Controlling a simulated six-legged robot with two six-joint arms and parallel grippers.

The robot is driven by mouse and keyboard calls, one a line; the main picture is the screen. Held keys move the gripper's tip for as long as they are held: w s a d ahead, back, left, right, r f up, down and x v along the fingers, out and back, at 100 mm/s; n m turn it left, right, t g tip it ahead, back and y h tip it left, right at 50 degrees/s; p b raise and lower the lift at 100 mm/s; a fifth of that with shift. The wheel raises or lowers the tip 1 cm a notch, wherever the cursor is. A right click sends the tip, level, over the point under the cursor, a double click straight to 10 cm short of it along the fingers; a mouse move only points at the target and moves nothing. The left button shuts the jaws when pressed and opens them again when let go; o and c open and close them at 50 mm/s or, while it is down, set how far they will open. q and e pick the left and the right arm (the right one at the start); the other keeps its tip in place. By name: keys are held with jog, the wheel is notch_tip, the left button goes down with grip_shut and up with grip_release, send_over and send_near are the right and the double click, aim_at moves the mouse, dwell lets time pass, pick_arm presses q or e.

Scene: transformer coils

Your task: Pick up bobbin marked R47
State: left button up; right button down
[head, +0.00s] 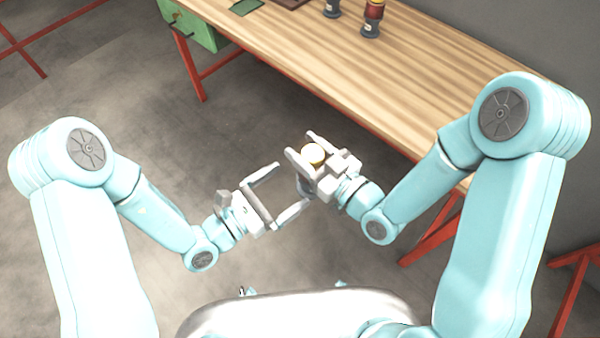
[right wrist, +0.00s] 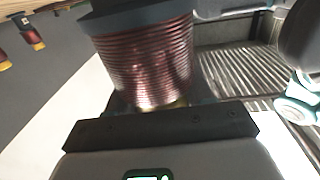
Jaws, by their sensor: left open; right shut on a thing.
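My right gripper (head: 301,145) is shut on a bobbin, in front of the workbench and clear of it. In the head view only the bobbin's round, pale yellow end (head: 314,154) shows between the fingers. In the right wrist view the held bobbin (right wrist: 148,62) is wound with copper-red wire and has a dark flange. No R47 mark can be read on it. My left gripper (head: 292,186) is open and empty, just below and left of the right gripper.
The wooden workbench (head: 430,75) on red legs runs across the upper right. A red-wound bobbin (head: 371,20) and another dark-based one (head: 332,9) stand at its far edge. A green drawer unit (head: 190,27) hangs at its left end. Floor lies open left of the bench.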

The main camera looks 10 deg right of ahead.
aim_at(321, 164)
pick_arm(q)
jog(key=x, duration=1)
jog(key=shift+w+d, duration=0.1)
jog(key=shift+d, duration=0.15)
jog(key=c, duration=1.2)
pick_arm(e)
jog(key=shift+s+a, duration=0.1)
pick_arm(q)
jog(key=shift+r, duration=0.1)
pick_arm(e)
jog(key=c, duration=0.5)
grip_release()
jog(key=shift+c, duration=0.2)
jog(key=shift+o, duration=0.9)
jog(key=shift+r, duration=0.1)
